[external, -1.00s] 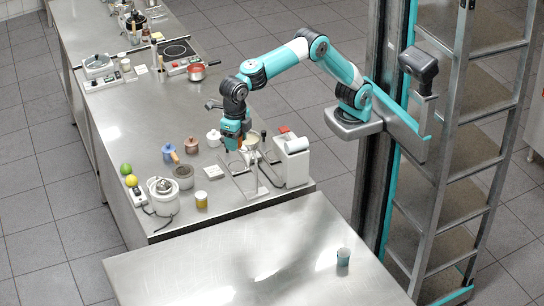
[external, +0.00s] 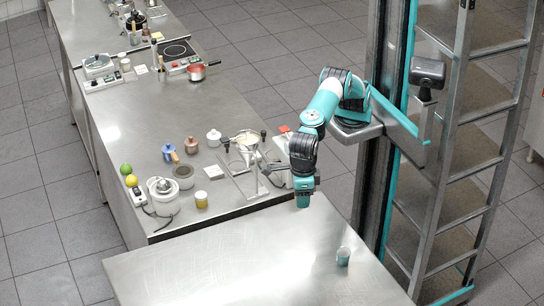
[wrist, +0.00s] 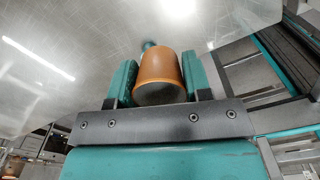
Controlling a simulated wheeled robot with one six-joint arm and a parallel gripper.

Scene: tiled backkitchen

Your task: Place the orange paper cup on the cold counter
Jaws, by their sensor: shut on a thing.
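The orange paper cup (wrist: 160,78) is held between the two teal fingers of my gripper (wrist: 158,84) in the wrist view. In the external view my gripper (external: 303,200) points down above the back edge of the near steel counter (external: 225,262); the cup is hidden there. The wrist view looks across a bright steel surface (wrist: 80,30) beyond the cup. No label shows which counter is the cold one.
A teal cup (external: 343,256) stands on the near counter's right part; its left and middle are bare. The far counter (external: 205,110) carries a wire stand (external: 245,175), a white pot (external: 163,196), a yellow jar (external: 201,199) and several other items.

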